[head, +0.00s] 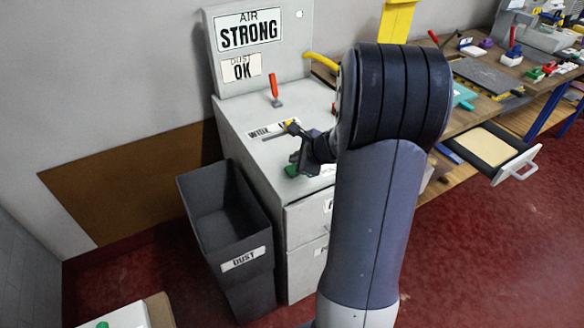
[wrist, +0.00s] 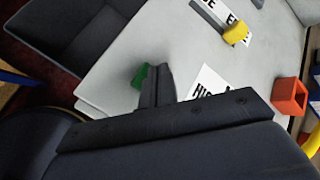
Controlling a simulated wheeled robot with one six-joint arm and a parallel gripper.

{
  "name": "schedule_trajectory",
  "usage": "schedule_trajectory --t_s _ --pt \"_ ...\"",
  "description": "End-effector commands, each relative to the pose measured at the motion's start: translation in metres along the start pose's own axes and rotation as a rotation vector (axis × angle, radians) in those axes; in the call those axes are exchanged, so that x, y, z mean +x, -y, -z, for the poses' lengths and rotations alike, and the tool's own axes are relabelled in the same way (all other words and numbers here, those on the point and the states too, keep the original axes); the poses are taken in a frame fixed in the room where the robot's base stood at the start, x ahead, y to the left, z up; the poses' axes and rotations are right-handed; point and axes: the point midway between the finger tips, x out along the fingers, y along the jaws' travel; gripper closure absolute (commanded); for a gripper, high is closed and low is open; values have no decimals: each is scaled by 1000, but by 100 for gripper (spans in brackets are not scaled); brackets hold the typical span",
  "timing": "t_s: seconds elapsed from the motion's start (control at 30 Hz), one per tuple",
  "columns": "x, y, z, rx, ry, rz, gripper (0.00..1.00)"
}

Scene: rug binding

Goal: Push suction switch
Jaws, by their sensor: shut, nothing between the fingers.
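A pale grey cabinet (head: 310,98) carries controls on its top. A small green piece (head: 291,171) sits near its front edge; it also shows in the wrist view (wrist: 139,75), partly hidden by my fingers. My gripper (head: 295,163) is shut and empty, its tips just beside the green piece (wrist: 157,70); I cannot tell whether they touch. A label starting "HIG" (wrist: 208,84) lies to the right of the fingers. An orange-red lever (head: 275,88) stands towards the back. A yellow knob (wrist: 236,34) sits on a slot. No label naming suction is readable.
A back panel reads "AIR STRONG" (head: 249,32) and "DUST OK" (head: 241,69). A dark bin marked "DUST" (head: 243,259) stands at the cabinet's left. A yellow curved handle (head: 322,61) is behind. A cluttered workbench with an open drawer (head: 490,150) is at the right.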

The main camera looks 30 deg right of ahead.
Motion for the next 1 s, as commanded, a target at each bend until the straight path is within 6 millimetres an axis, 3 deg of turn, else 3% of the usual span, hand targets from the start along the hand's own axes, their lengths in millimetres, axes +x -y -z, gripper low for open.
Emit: schedule_trajectory --t_s 0.5,1.0 --pt "-38 28 -28 0 1 1 100" --pt "-39 29 -29 0 0 1 100"
